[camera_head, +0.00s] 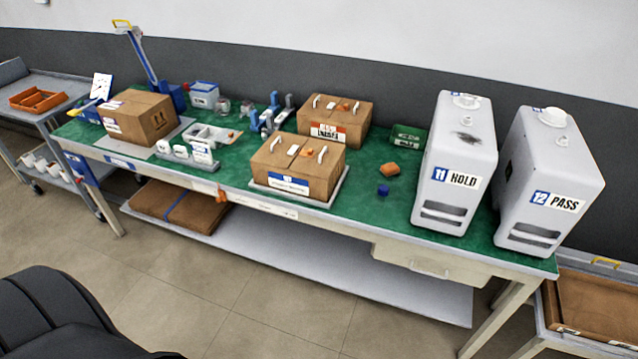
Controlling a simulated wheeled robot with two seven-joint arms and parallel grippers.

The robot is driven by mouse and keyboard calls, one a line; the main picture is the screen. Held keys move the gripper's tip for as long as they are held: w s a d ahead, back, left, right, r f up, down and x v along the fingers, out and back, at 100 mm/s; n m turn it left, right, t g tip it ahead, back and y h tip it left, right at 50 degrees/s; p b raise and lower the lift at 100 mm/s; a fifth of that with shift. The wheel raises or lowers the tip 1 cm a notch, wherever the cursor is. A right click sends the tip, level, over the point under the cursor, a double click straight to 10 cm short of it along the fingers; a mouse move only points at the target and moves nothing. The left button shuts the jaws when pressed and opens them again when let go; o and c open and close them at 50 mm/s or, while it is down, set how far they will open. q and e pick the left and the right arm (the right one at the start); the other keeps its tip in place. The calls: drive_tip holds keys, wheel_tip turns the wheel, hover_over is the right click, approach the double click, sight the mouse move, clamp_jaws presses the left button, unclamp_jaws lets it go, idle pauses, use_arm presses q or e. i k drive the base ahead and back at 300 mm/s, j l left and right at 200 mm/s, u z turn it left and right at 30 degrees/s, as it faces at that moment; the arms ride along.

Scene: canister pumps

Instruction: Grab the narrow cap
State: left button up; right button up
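A small blue cap-like piece (383,190) lies on the green table mat, left of the canister labelled "11 HOLD" (462,150). A small orange block-like piece (390,169) lies just behind it. That canister has a white cap (466,101) on top and a dark smudge on its front. The canister labelled "12 PASS" (550,165) stands to its right with a white cap (553,117) on top. I cannot tell which piece is the narrow cap. Neither of my grippers is in view.
Two cardboard boxes (300,186) (325,118) with handles stand mid-table, a third box (140,117) at left. A green box (407,136) sits at the back. Carts flank the table. The mat (365,210) is clear in front of the blue piece. A black seat-like shape fills the lower left.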

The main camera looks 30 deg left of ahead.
sight(384, 189)
drive_tip(key=u, duration=0.35)
drive_tip(key=z, duration=0.3)
drive_tip(key=i+j+z, duration=0.1)
drive_tip(key=j+z, duration=0.9)
drive_tip(key=k+j+z, duration=0.15)
drive_tip(key=j+z, duration=0.35)
drive_tip(key=j, duration=0.1)
